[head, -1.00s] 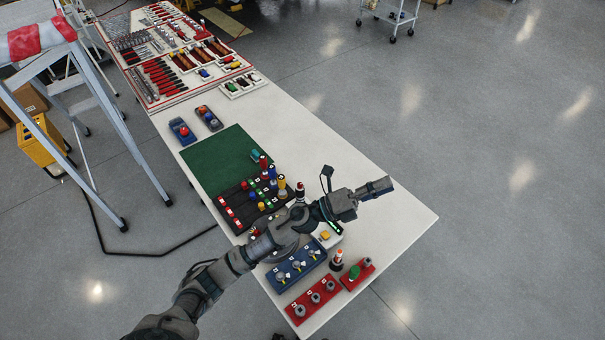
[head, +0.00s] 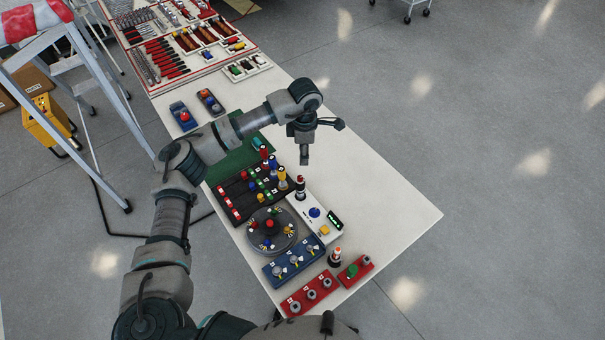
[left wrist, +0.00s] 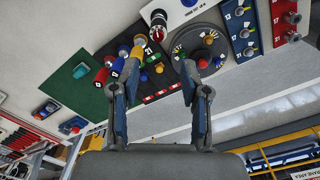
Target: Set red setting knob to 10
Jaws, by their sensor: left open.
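A red panel (head: 309,294) with three grey knobs lies at the near end of the table, and part of it shows at the top right of the left wrist view (left wrist: 285,20). A smaller red box (head: 356,271) with a green knob is beside it. A round grey dial plate (head: 271,230) carries coloured knobs, with a red one (head: 269,223) at its middle. I cannot tell which is the red setting knob, nor read its setting. My left gripper (head: 304,160) is open and empty, pointing down above the table; its spread fingers show in the left wrist view (left wrist: 152,80). My right gripper is out of view.
A blue panel (head: 294,262) with three knobs and a white box (head: 314,217) with a blue button lie near the dial. A black panel (head: 240,198) holds coloured buttons and upright knobs. The table's right strip (head: 390,205) is clear. A stepladder (head: 95,110) stands left.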

